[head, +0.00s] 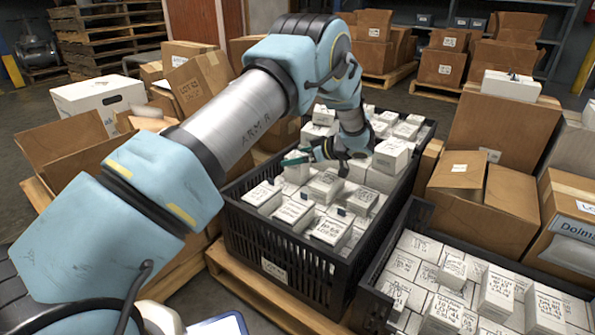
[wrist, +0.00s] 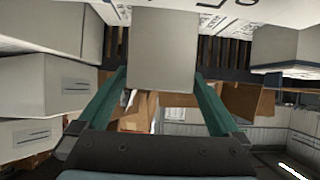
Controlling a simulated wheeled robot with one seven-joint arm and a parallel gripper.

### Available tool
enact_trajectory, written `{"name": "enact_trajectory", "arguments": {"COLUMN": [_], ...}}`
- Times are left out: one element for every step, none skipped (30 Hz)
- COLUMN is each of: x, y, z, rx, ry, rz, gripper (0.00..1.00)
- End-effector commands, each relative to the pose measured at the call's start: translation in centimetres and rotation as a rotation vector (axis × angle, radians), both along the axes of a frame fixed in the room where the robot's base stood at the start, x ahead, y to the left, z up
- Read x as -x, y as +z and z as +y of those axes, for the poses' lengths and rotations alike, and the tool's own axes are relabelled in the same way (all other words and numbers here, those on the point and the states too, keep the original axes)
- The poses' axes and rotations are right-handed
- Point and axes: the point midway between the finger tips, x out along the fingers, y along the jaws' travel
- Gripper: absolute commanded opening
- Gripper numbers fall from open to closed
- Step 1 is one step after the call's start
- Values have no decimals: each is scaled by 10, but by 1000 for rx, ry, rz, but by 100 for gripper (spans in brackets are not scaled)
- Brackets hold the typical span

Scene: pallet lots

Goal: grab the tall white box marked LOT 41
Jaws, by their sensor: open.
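Many white boxes with black lettering fill the black crate (head: 290,262). I cannot read LOT 41 on any of them for certain. My gripper (head: 308,160) is over the middle of this crate, low among the box tops. In the wrist view its two green fingers (wrist: 160,74) are open and spread apart. A plain pale box (wrist: 163,48) shows between and beyond the fingertips; its marking is not visible, and I cannot tell whether the fingers touch it. A taller white box (head: 391,156) stands above its neighbours, right of my gripper.
A second black crate (head: 418,216) with white lettered boxes stands at the lower right. Open cardboard cartons (head: 485,205) crowd the right side, and others stand at left. Pale boxes (wrist: 45,85) lie close on the wrist view's left. Grey floor is free toward the back.

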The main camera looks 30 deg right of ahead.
Motion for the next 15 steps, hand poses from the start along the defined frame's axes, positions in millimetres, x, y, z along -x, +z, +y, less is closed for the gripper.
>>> {"name": "enact_trajectory", "arguments": {"x": [0, 0, 0, 0, 0, 0, 0, 0, 0, 0, 0, 0, 0, 0, 0], "y": [1, 1, 1, 1, 1, 1, 1, 1, 1, 1, 1, 1, 1, 0, 0], "z": [0, 0, 0, 0, 0, 0, 0, 0, 0, 0, 0, 0, 0, 0, 0], "rx": [0, 0, 0, 0, 0, 0, 0, 0, 0, 0, 0, 0, 0, 0, 0], "ry": [0, 0, 0, 0, 0, 0, 0, 0, 0, 0, -1, -1, -1, 0, 0], "rz": [0, 0, 0, 0, 0, 0, 0, 0, 0, 0, 0, 0, 0, 0, 0], "gripper": [100, 98, 93, 90, 86, 82, 79, 75, 71, 67, 64, 60, 56, 53, 48]}}
